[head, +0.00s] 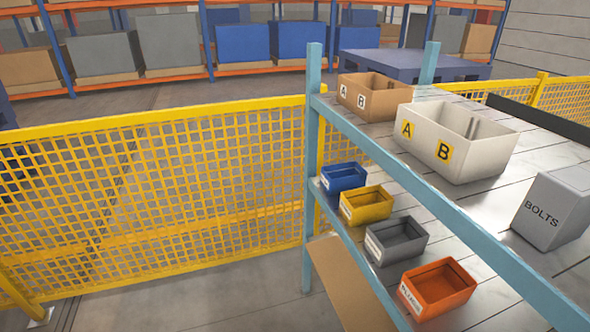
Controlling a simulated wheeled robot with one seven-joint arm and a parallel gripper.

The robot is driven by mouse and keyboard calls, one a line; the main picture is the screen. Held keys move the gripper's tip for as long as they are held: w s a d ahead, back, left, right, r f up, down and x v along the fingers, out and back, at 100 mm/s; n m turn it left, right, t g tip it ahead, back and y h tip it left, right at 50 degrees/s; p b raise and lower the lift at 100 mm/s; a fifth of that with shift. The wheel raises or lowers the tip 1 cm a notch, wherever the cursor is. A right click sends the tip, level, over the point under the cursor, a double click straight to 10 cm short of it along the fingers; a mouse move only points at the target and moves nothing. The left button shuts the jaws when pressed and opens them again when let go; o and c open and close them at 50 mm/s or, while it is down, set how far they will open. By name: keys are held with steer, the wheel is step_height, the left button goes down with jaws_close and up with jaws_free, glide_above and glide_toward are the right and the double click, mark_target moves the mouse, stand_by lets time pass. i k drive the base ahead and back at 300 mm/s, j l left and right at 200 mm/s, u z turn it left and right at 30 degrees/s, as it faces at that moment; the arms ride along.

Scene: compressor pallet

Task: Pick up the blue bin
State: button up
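The blue bin (343,178) is a small open-topped box with a pale label on its front. It sits at the far left end of the rack's lower shelf, close to the teal corner post. It looks empty, though its inside is only partly visible. A yellow bin (366,205) stands just in front of it to the right. My gripper does not show in the head view.
A grey bin (397,241) and an orange bin (438,288) continue the row. The upper shelf above holds a tan box (369,97), a white box (456,142) and a grey BOLTS box (553,209). A teal beam (420,188) edges it. A yellow mesh fence (160,200) stands left.

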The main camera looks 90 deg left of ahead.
mark_target(343, 178)
steer(key=u, duration=2)
steer(key=i+j, duration=0.4)
steer(key=j, duration=0.2)
steer(key=i+j, duration=0.4)
steer(key=j, duration=0.15)
steer(key=i+j+u, duration=0.1)
steer(key=i+j, duration=0.25)
steer(key=j, duration=0.25)
steer(key=i+j, duration=0.45)
steer(key=i+l, duration=0.3)
steer(key=l, duration=0.2)
